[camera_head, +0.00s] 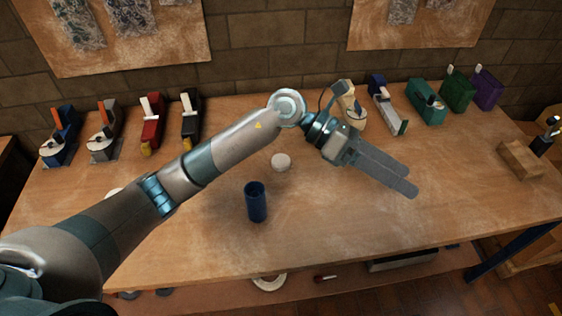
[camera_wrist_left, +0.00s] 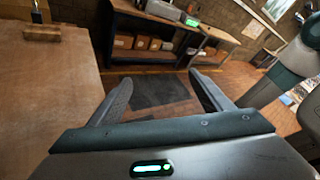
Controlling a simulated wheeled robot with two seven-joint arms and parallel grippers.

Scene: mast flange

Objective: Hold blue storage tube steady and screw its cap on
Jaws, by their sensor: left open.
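The blue storage tube (camera_head: 256,203) stands upright on the workbench with its top open. A small round cream piece (camera_head: 281,162), which looks like the cap, lies on the bench just behind the tube. My left gripper (camera_head: 408,183) is open and empty, right of the tube and cap and apart from both, with its fingers pointing right and toward the front. In the left wrist view the two fingers (camera_wrist_left: 160,84) are spread with nothing between them. The tube and cap are not in that view. My right gripper is in neither view.
The workbench (camera_head: 350,235) is clear around the tube. Hand planes, including a red one (camera_head: 152,124), stand at the back left. Coloured boxy tools, including a green one (camera_head: 427,103), stand at the back right. A wooden block (camera_head: 519,159) is near the right edge.

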